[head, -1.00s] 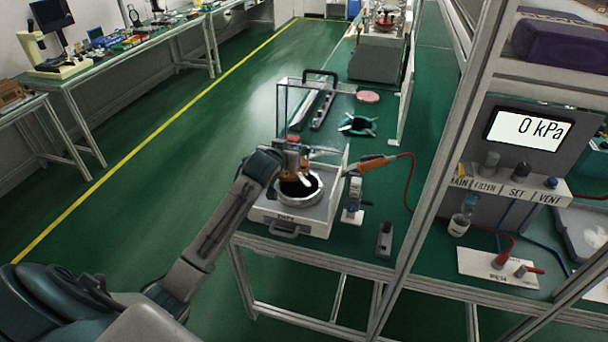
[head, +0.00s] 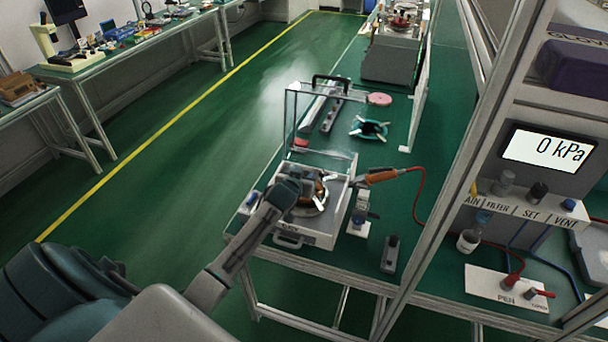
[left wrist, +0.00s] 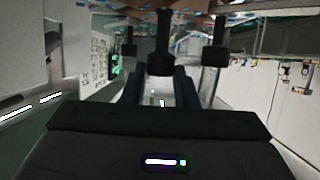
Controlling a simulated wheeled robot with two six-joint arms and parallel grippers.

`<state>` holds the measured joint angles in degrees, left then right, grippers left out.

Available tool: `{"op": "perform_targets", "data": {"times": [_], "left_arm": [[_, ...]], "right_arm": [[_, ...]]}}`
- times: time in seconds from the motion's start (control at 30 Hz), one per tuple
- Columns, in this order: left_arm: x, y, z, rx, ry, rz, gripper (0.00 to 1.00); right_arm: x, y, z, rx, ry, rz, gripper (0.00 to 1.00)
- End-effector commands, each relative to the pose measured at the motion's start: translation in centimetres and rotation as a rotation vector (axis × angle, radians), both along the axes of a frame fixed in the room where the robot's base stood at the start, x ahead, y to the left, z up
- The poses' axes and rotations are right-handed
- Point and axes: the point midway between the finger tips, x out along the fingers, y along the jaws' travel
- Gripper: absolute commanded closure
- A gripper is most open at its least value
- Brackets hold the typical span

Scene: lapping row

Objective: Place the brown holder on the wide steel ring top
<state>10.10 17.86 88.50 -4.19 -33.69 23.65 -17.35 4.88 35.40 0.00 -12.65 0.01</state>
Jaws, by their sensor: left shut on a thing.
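The wide steel ring (head: 312,211) lies on a pale square machine (head: 327,228) at the near end of the green bench. My left gripper (head: 309,187) is over the ring and hides much of it. It is shut on the brown holder (head: 321,190), of which only a small brown part shows beside the jaws. The holder is at or just above the ring top; I cannot tell whether they touch. The left wrist view shows dark gripper parts, and I cannot make out the holder there. My right gripper is not in view.
An orange-handled tool (head: 381,177) with a red cable is just right of the machine. A clear guard frame (head: 290,120) stands behind it. A metal post rises further right.

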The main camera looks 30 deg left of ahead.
Motion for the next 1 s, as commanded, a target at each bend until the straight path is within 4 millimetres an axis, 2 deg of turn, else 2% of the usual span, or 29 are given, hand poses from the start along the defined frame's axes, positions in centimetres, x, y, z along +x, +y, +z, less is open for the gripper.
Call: {"op": "perform_targets", "data": {"times": [0.17,0.5,0.8,0.83,0.9,1.0], "left_arm": [[0.1,0.0,-0.1,0.001,-0.004,-0.001,1.0],[0.0,0.0,-0.9,0.0,-0.003,-0.001,1.0],[0.1,0.0,-1.3,0.001,-0.004,-0.001,1.0],[0.0,0.0,-1.5,0.0,-0.001,0.0,0.68],[0.0,0.0,-1.5,0.0,-0.001,0.0,0.54],[0.0,0.0,-1.5,0.0,-0.001,0.0,0.52]], "right_arm": [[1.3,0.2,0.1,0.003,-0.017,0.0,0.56],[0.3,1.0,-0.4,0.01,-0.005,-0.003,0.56],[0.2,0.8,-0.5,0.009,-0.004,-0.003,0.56],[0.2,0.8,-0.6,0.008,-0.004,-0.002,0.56],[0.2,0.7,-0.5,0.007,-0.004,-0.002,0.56],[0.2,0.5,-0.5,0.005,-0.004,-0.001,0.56]]}}
